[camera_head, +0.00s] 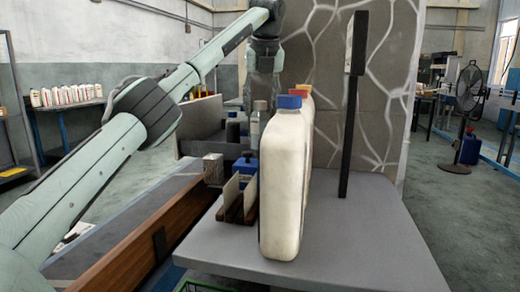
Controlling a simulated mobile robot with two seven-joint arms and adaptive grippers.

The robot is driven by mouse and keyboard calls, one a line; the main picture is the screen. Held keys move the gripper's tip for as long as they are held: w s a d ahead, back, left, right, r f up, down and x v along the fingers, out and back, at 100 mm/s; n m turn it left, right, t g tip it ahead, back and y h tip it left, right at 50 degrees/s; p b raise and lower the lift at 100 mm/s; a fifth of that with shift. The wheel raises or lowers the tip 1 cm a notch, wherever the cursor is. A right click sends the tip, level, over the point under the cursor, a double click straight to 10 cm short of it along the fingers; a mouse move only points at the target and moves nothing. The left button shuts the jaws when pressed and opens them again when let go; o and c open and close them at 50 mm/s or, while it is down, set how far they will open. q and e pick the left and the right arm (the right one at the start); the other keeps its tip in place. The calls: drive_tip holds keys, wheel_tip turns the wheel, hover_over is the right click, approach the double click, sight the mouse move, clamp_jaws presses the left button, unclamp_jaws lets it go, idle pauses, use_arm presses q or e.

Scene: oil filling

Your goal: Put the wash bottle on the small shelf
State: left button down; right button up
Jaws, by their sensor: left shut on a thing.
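My left arm comes in from the left and bends down behind the large canisters. My left gripper (262,92) points downward and is shut on a small pale bottle with a grey-brown cap (257,120), which looks like the wash bottle. The bottle is partly hidden by the front canister, so its lower end and the exact grip are hard to see. A grey shelf-like unit (200,112) with dark items stands behind and left of it. I cannot tell for sure whether this is the small shelf. My right gripper is not in view.
A large white canister with a blue cap (284,190) stands upright on the grey table (365,235), with red- and yellow-capped ones behind it. A wooden rack with pale plates (233,200) is to its left. A dark post (351,125) rises at right. The table's right side is clear.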

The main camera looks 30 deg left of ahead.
sight(260, 131)
use_arm(q)
drive_tip(key=x, duration=0.3)
drive_tip(key=shift+s+f, duration=0.1)
drive_tip(key=shift+s, duration=0.1)
drive_tip(key=shift+d+f+b, duration=0.1)
drive_tip(key=shift+f+b, duration=0.25)
drive_tip(key=shift+f, duration=1.65)
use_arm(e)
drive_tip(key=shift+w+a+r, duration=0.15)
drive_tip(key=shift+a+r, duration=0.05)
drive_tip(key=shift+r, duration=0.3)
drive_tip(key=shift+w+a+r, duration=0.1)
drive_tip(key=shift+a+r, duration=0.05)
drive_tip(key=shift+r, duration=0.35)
use_arm(q)
drive_tip(key=c, duration=0.8)
unclamp_jaws()
drive_tip(key=shift+o, duration=0.2)
